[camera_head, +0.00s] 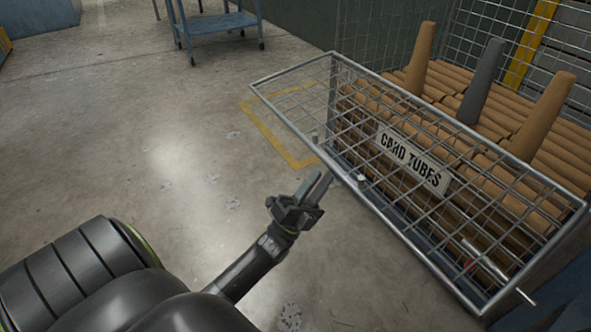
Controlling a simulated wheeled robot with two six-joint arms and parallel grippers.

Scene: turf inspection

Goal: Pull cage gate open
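The cage gate (432,252) is a silver-framed wire mesh panel across the front of a cage of brown tubes. Its left end juts out past the tubes, over the floor. A white "CARD TUBES" sign (413,160) shows behind the mesh. A metal rod with a red mark (487,262) is near the gate's right end. My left gripper (322,175) is dark, with two fingers a narrow gap apart and nothing seen between them. Its tips are close to the gate's near rail; I cannot tell whether they touch it. My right gripper is out of view.
Brown tubes (450,85) lie stacked in the cage; two brown tubes and a grey one (483,82) stand up from the stack. A blue cart (215,24) stands at the back. The concrete floor (150,120) left of the gate is clear, with a yellow line (280,143).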

